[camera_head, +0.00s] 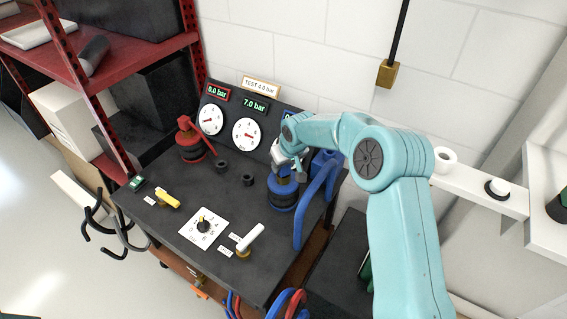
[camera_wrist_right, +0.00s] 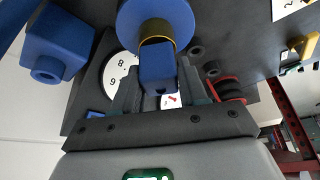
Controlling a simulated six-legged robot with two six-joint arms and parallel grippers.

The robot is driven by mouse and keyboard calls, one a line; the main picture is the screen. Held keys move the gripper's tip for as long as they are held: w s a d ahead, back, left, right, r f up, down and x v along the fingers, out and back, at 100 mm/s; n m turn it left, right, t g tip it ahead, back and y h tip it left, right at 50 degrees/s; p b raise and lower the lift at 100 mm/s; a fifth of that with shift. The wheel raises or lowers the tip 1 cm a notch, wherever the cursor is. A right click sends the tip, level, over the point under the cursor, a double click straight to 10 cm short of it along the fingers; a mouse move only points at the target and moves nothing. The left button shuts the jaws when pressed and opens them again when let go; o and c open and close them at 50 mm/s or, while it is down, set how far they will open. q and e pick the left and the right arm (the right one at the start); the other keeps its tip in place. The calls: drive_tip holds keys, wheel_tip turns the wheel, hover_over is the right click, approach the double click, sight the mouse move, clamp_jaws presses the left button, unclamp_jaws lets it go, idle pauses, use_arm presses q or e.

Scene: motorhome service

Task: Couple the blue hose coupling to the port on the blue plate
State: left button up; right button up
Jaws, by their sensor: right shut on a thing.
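My right gripper (camera_head: 284,160) reaches the back right of the dark bench. In the wrist view, its two fingers (camera_wrist_right: 158,92) are shut on a blue block-shaped piece (camera_wrist_right: 157,62), which I take for the blue hose coupling. A yellow ring shows at the end of this piece, against a wide round blue part (camera_wrist_right: 150,14). In the head view, that round blue part (camera_head: 283,200) stands on the bench below the gripper. I cannot tell whether the two are joined. A blue box with a round stub (camera_wrist_right: 55,48) stands beside it. My left gripper is not in view.
A thick blue hose (camera_head: 299,222) curves down at the bench's right edge. A red fitting with a lever (camera_head: 193,147), dark stubs, white gauges (camera_head: 246,134), a yellow handle (camera_head: 167,199) and a white-handled valve (camera_head: 250,238) occupy the bench (camera_head: 180,240). A red shelf (camera_head: 85,75) stands left.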

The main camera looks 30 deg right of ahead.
drive_tip(key=shift+f, duration=0.2)
drive_tip(key=o, duration=0.9)
drive_tip(key=shift+s, duration=0.1)
drive_tip(key=shift+c, duration=0.2)
drive_tip(key=o, duration=0.3)
drive_tip(key=shift+f, duration=0.1)
drive_tip(key=v, duration=1.6)
drive_tip(key=shift+r, duration=0.25)
